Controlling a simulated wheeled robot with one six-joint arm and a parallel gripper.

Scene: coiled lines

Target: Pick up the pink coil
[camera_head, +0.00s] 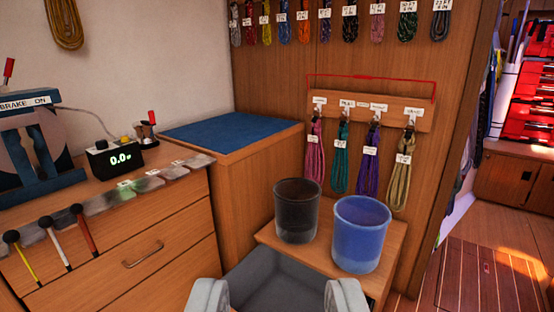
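The pink coil (314,158) hangs from the leftmost hook of a wooden rack (372,110) on the panel, with a white tag on it. A teal coil (340,160), a purple coil (371,166) and a tan coil (402,176) hang to its right. A second pinkish coil (377,24) hangs in the upper row. My gripper (278,297) shows at the bottom edge, its two grey fingers wide apart with no coil between them. It is in front of and below the rack.
A dark bin (297,210) and a blue bin (361,234) stand on a wooden ledge below the hanging coils. A grey open tray (272,272) lies in front. A blue-topped cabinet (230,132) and a drawer unit (120,240) are left. Floor (480,280) is clear at right.

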